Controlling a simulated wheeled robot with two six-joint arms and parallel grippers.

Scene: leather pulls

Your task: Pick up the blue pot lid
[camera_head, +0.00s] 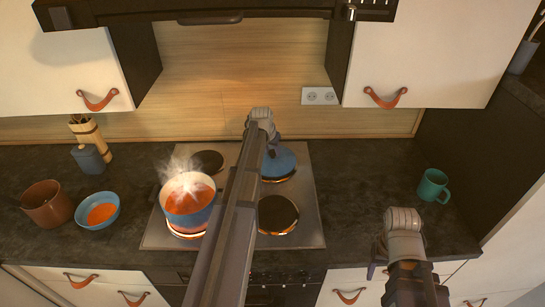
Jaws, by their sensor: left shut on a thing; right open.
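The blue pot lid (284,168) is at the back right burner of the stove, with an orange glow along its near edge. I cannot tell whether it rests there or is raised slightly. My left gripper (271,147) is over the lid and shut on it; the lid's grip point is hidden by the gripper. My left arm crosses the stove from the bottom of the view and hides part of it. My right gripper (403,230) is open and empty, above the counter to the right of the stove.
A blue pot (190,212) with steaming orange soup sits on the front left burner. The front right burner (278,214) glows. A blue bowl (83,222) and brown pot (46,207) are left; a green mug (433,186) is right. The hood (210,10) hangs overhead.

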